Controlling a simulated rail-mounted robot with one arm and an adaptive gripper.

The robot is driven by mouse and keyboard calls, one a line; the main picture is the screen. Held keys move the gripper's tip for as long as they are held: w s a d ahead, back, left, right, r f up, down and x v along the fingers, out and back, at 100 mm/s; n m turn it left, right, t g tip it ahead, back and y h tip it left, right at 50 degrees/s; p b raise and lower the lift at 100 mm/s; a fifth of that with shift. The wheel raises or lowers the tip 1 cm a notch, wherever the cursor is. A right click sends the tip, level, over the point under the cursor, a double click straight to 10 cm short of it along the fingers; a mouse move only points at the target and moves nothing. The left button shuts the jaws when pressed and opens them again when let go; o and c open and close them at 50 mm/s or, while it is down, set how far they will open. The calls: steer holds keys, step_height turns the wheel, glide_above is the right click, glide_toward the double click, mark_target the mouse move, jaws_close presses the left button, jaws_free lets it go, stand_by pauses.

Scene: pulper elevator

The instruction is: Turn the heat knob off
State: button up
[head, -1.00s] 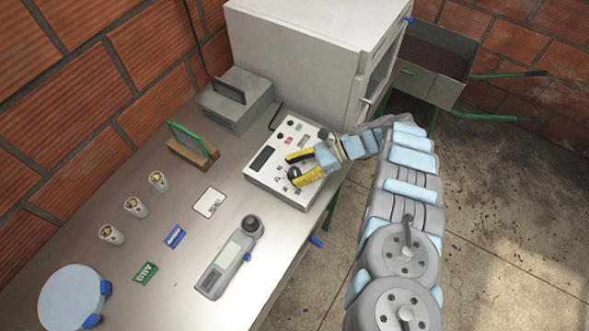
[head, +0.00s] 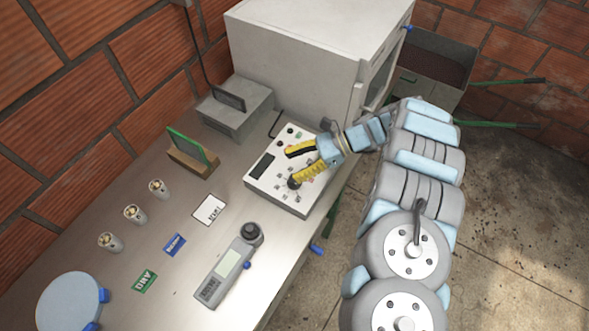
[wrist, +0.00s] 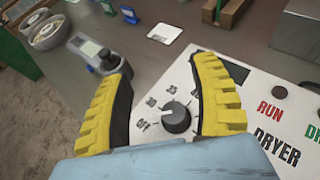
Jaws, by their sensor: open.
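The heat knob (wrist: 176,117) is a round grey dial on the white dryer control panel (wrist: 262,152). Labels "Off", "30" and "35" show around it; its exact setting is hard to read. In the head view the dark knob (head: 293,183) is beside the tip of my lower yellow finger. My gripper (head: 291,167) is open above the panel (head: 262,197). In the wrist view its two yellow fingers (wrist: 165,62) spread to either side of the knob, with nothing held. I cannot tell whether either finger touches the knob.
A handheld meter (head: 229,263) lies on the metal table in front of the panel. A grey box (head: 236,112) and the large dryer cabinet (head: 300,50) stand behind the panel. Several small cups and a round blue lid (head: 70,300) are at the left.

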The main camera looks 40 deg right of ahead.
steer(key=shift+r, duration=1.5)
